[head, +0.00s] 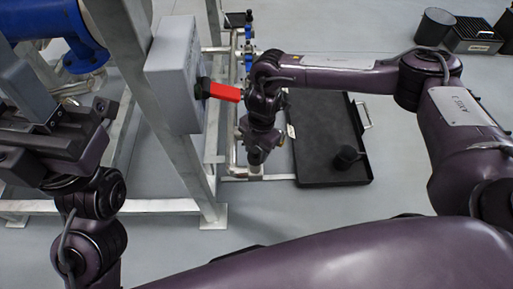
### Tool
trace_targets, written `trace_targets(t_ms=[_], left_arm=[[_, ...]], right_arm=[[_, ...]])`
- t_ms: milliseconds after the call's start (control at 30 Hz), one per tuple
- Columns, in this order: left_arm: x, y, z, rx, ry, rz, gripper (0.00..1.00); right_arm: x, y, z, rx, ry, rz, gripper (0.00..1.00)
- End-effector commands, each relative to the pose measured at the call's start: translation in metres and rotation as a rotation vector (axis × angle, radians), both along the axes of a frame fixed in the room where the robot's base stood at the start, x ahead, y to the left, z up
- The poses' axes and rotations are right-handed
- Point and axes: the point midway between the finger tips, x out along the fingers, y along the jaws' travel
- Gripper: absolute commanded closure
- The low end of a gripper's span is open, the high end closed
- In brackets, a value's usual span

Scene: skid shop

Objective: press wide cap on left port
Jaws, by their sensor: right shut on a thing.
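My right gripper (256,152) points down beside the pale pipework of the skid, left of the black tray. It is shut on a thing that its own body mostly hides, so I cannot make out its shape. A small black round piece (346,156), cap-like, lies on the tray, apart from the gripper. I cannot pick out the left port; the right gripper and wrist cover part of the pipework. My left gripper (55,115) is at the left edge, in front of the metal frame, and its fingertips do not show clearly.
A grey box (176,75) with a red handle (223,92) is fixed to the frame post (185,170), close to my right wrist. The black tray (322,108) lies to the right. A black bin (434,27) and a dark crate (473,36) stand far right. Grey floor is clear between.

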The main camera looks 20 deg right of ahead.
Motion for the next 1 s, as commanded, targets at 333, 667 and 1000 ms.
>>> trace_targets(t_ms=[333,667,1000], left_arm=[[-0.0001,0.0,0.0024,0.0,0.0,0.0,0.64],[-0.0001,0.0,0.0024,0.0,0.0,0.0,0.64],[-0.0001,0.0,0.0025,0.0,0.0,0.0,0.64]], right_arm=[[-0.0002,-0.0001,-0.0005,-0.001,0.001,-0.001,0.79],[-0.0002,-0.0001,-0.0004,-0.001,0.001,-0.001,0.36],[-0.0002,-0.0003,-0.0004,-0.001,0.001,-0.001,0.17]])
